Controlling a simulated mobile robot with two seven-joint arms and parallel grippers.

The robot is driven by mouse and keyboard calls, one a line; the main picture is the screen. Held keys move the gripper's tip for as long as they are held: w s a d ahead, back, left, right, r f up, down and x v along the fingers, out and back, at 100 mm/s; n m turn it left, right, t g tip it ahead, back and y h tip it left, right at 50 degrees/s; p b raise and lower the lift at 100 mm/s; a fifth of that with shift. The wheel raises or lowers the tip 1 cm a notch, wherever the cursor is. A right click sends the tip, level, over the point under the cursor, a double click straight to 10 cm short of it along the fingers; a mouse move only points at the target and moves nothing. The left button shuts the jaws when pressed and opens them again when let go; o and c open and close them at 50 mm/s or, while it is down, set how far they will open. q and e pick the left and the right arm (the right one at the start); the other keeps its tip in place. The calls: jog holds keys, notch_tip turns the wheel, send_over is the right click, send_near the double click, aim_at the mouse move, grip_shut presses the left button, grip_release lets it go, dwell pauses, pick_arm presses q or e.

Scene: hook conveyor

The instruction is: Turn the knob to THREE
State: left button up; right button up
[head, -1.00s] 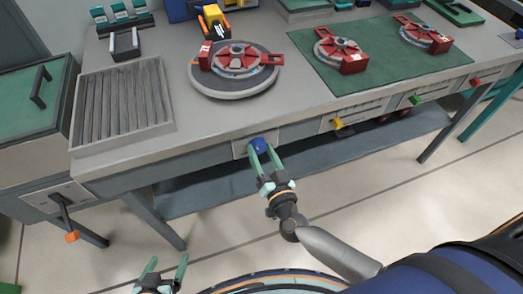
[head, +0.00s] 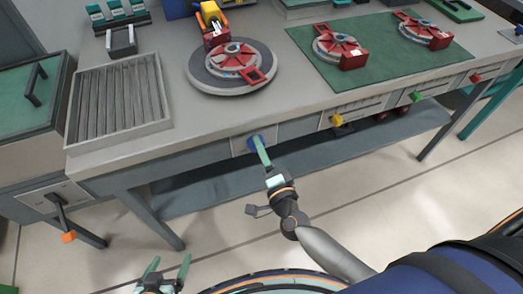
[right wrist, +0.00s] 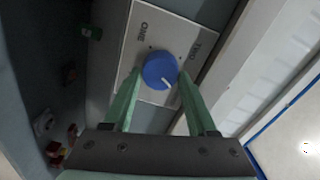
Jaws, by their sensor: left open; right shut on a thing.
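The blue knob (head: 256,142) sits on a pale plate on the front of the bench. In the right wrist view the knob (right wrist: 160,71) has a white mark toward its lower right. The words ONE and TWO show on the label plate (right wrist: 178,31); THREE is not visible there. My right gripper (head: 262,150) is shut on the knob, and its green fingers reach both sides of it in the wrist view (right wrist: 155,80). My left gripper (head: 168,268) is open and empty at the lower left, away from the bench.
On the bench, a round turntable (head: 205,82) carries a red fixture (head: 232,58), with a yellow-orange device (head: 211,17) behind. More red fixtures stand on a green mat (head: 385,75). A slatted tray (head: 118,105) is at left. Yellow (head: 337,120), green and red knobs line the front.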

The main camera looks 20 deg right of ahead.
pick_arm(q)
jog(key=shift+w+d+f+b, duration=0.1)
jog(key=shift+w+d+b, duration=0.05)
jog(key=shift+w+b, duration=0.15)
pick_arm(e)
jog(key=shift+m, duration=1.2)
pick_arm(q)
jog(key=shift+s+d, duration=0.1)
pick_arm(e)
jog(key=o, duration=1.4)
jog(key=shift+c, duration=0.2)
pick_arm(q)
jog(key=shift+s+f, duration=0.1)
